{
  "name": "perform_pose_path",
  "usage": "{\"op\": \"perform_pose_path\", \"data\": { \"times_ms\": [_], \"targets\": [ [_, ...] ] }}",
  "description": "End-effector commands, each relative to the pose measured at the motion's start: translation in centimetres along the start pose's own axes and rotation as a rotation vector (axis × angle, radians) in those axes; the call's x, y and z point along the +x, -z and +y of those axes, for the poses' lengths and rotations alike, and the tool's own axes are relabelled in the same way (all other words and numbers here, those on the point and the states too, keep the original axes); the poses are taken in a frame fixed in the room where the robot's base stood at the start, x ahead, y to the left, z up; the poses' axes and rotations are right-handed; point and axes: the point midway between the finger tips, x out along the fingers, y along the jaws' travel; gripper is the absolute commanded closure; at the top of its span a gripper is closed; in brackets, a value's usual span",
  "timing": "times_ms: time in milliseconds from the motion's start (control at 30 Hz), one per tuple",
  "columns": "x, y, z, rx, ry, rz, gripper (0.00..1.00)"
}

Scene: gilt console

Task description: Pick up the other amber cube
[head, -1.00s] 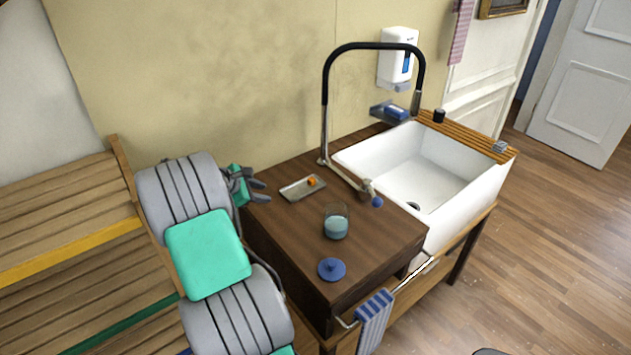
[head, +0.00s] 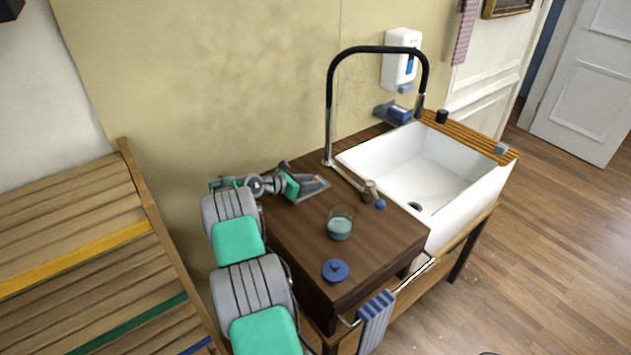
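A small metal tray (head: 322,184) lies on the dark wooden counter (head: 290,228), partly covered by my gripper (head: 308,185). My gripper is low over the tray, with its fingers pointing right across it. No amber cube can be made out now; the spot on the tray where one showed earlier is behind or between my fingers. The fingers are too small and too covered to tell whether they are open, shut or holding anything.
A glass with bluish contents (head: 340,224) and a blue lid (head: 335,270) stand on the counter. The black-hosed faucet (head: 329,120) rises behind, beside the white sink (head: 440,165). A striped towel (head: 375,322) hangs at the front. A slatted wooden bench (head: 70,235) is at left.

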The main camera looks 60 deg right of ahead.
Motion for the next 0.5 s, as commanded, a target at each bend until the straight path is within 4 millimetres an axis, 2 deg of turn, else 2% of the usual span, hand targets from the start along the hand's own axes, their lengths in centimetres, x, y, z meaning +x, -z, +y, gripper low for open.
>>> {"op": "perform_pose_path", "data": {
  "times_ms": [67, 500],
  "targets": [
    [-0.01, 0.06, 0.0, 0.0, 0.0, 0.0, 0.67],
    [-0.02, 0.05, -0.03, 0.001, 0.001, 0.001, 1.0]
  ]
}}
